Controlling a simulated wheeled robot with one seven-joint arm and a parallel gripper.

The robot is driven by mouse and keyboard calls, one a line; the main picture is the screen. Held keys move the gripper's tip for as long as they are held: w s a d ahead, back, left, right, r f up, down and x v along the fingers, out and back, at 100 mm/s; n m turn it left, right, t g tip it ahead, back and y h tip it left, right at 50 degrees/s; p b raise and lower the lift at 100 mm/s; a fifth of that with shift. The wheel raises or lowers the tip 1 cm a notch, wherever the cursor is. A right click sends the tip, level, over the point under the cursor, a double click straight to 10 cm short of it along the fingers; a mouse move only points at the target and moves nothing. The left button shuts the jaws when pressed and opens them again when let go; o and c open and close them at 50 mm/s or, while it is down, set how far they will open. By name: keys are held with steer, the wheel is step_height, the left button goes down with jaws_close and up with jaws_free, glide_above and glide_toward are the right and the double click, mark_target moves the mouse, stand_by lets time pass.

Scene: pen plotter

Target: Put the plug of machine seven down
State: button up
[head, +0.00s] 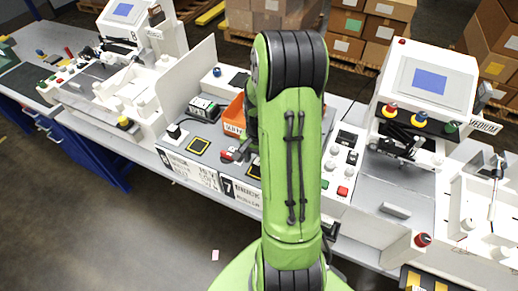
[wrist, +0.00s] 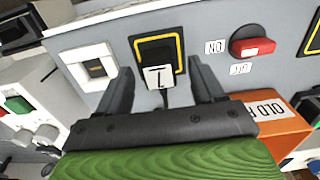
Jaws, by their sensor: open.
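In the wrist view, a black plug (wrist: 156,50) with a white tag (wrist: 159,77) marked 7 is at a yellow-edged black square (wrist: 181,41) on the grey panel. It appears to rest there, though I cannot tell exact contact. Its dark cable runs down toward my gripper. My gripper (wrist: 159,65) is open, one finger on each side of the plug with gaps showing. In the head view my green arm hides the plug and most of my gripper. The front sign there carries a 7 (head: 227,187).
In the wrist view a red switch (wrist: 253,46) is on the right, an orange bin (wrist: 272,128) below it, and a white-framed socket-like opening (wrist: 94,65) on the left. The head view shows a white upright panel (head: 188,83) left and a white machine (head: 425,90) right.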

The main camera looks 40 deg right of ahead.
step_height(320, 180, up, 11)
steer(key=p, duration=0.1)
steer(key=s+a+r+n+t+h, duration=0.1)
steer(key=s+a+r+n+t, duration=0.2)
steer(key=a+r+n, duration=0.65)
steer(key=s+a+r+n+t, duration=0.1)
steer(key=s+a+n, duration=0.1)
steer(key=s+a, duration=0.2)
steer(key=s+a+r+n+t+y, duration=0.1)
steer(key=s+a+n, duration=0.1)
steer(key=s+a, duration=0.2)
steer(key=a, duration=0.2)
steer(key=shift+a+r+t, duration=0.3)
steer(key=shift+a+r, duration=0.05)
steer(key=shift+s+n, duration=0.15)
steer(key=shift+n, duration=0.1)
